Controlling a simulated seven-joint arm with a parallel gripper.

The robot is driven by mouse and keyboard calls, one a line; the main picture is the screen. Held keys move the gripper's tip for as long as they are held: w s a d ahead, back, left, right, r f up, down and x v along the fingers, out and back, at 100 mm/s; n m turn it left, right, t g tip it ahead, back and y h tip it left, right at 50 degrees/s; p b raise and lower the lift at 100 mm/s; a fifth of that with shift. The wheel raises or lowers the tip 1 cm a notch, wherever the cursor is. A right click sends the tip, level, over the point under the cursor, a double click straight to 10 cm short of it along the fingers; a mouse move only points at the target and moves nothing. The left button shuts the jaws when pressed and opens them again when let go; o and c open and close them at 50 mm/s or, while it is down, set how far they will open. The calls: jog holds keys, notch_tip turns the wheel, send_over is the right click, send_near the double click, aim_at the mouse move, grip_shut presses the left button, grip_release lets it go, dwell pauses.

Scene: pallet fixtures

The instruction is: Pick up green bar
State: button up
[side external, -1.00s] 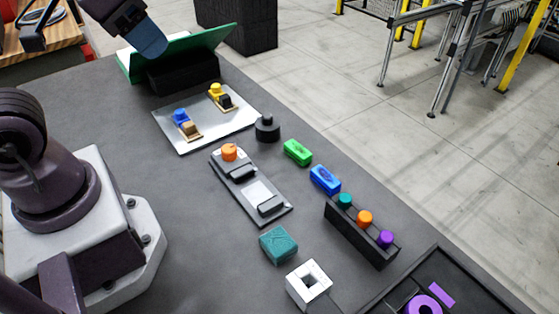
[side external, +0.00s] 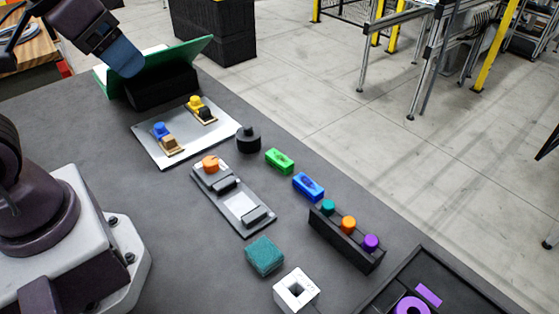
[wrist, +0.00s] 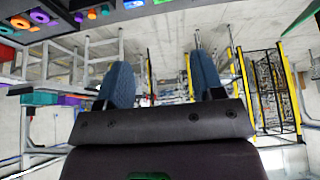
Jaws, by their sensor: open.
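The green bar (side external: 279,161) lies flat on the dark table in the side external view, between a black round knob piece (side external: 248,140) and a blue bar (side external: 308,186). Nothing touches it. My gripper (side external: 124,60) is at the upper left, high by the tilted green board and well away from the green bar. In the wrist view my gripper (wrist: 163,78) shows two blue fingers spread apart with nothing between them.
A black rack (side external: 345,243) with coloured knobs stands right of the blue bar. The tilted green board (side external: 190,52) stands behind.

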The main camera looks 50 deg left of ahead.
jog(key=n+g+y, duration=0.2)
jog(key=n+g, duration=0.4)
jog(key=n, duration=1.3)
send_over(280, 158)
jog(key=f, duration=2.9)
jog(key=shift+s+d, duration=0.1)
jog(key=shift+d, duration=0.1)
jog(key=shift+a+f, duration=0.15)
jog(key=shift+f, duration=1.3)
jog(key=shift+a+f, duration=0.1)
jog(key=shift+f, duration=1.35)
jog(key=c, duration=1.1)
